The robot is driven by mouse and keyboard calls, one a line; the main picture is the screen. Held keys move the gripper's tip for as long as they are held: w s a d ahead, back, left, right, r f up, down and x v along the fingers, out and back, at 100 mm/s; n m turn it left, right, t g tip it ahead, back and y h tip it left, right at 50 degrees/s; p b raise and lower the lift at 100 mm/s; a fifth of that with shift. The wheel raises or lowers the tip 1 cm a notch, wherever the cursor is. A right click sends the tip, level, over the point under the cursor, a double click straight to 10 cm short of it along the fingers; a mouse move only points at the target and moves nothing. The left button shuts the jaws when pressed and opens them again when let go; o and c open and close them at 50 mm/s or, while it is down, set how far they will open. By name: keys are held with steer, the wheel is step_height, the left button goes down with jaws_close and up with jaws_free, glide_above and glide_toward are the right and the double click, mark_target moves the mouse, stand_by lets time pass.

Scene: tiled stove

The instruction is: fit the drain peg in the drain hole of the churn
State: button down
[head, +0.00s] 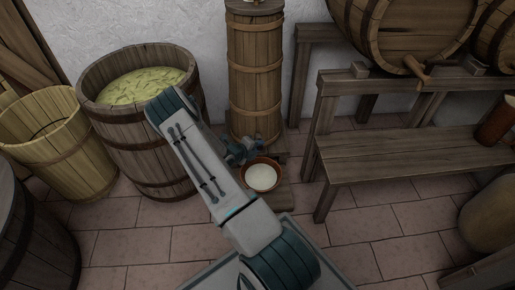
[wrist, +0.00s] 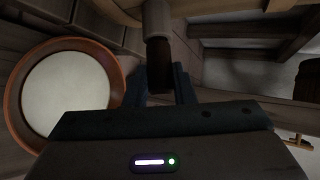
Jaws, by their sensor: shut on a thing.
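The churn (head: 255,75) is a tall, narrow wooden barrel with hoops, upright against the white wall in the head view. My gripper (head: 243,151) is low at the churn's foot, partly hidden by my arm. In the wrist view my gripper (wrist: 161,84) is shut on the drain peg (wrist: 159,62), a short dark brown piece. A lighter round piece (wrist: 156,18) meets the peg's far end, close to the churn's side. I cannot tell whether the peg's tip is in the drain hole; the hole itself is not visible.
An orange-brown bowl of white liquid (head: 261,177) sits right beside my gripper; it fills the wrist view's left (wrist: 68,85). An open barrel (head: 140,150) stands left, with a wooden tub (head: 45,135) beyond it. A wooden bench (head: 415,148) stands right. Tiled floor is free at front right.

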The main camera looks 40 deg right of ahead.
steer(key=shift+w+d, duration=0.15)
steer(key=shift+w, duration=0.05)
steer(key=c, duration=1.1)
jaws_free()
steer(key=shift+c, duration=0.2)
steer(key=p+v, duration=0.6)
steer(key=v, duration=0.8)
